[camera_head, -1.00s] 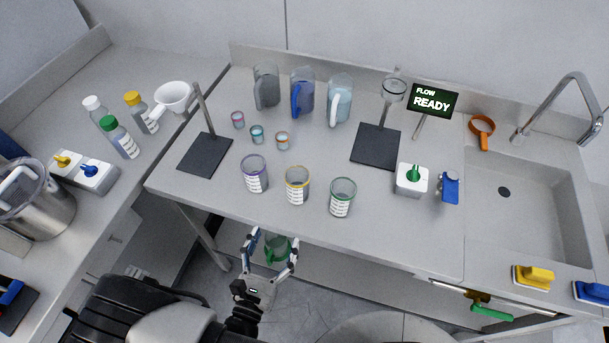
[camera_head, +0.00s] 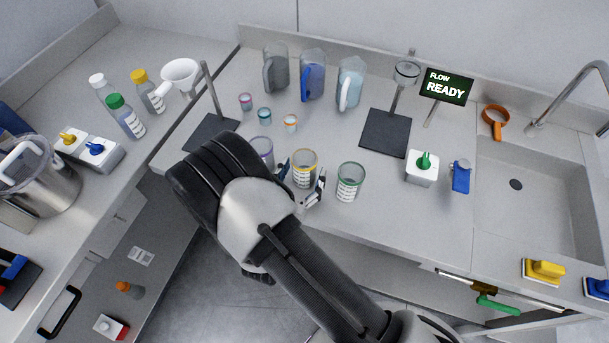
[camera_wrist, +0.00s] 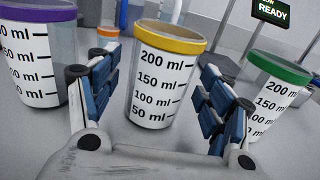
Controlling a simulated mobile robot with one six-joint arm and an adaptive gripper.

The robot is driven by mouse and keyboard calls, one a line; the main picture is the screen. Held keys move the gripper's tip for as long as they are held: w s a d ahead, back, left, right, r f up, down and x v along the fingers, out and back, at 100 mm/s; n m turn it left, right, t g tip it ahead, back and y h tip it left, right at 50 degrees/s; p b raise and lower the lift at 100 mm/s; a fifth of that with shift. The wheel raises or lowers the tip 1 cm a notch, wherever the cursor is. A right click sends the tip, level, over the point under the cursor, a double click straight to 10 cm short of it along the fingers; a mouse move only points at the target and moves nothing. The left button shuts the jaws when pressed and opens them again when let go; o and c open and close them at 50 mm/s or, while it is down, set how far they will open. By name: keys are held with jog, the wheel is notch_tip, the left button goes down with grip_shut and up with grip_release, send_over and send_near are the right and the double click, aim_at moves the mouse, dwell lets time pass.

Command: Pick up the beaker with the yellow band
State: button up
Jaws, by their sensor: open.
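The beaker with the yellow band (camera_head: 304,170) stands upright on the bench, in the middle of a front row of three. In the wrist view this beaker (camera_wrist: 163,75) shows its volume marks and sits between my open fingers, slightly beyond their tips. My gripper (camera_head: 302,184) is open and empty, with one blue-padded finger on each side of the beaker. In the wrist view the gripper (camera_wrist: 155,95) shows a gap to the beaker on both sides. The purple-banded beaker (camera_wrist: 38,50) is on the left and the green-banded beaker (camera_wrist: 272,95) on the right.
The purple beaker (camera_head: 262,147) and green beaker (camera_head: 349,182) stand close on either side. Small cups (camera_head: 264,115) and several jugs (camera_head: 312,80) stand behind. A dark stand plate (camera_head: 385,134) lies back right.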

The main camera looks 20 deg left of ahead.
jog(key=shift+w, duration=0.85)
jog(key=shift+c, duration=0.3)
jog(key=c, duration=1.2)
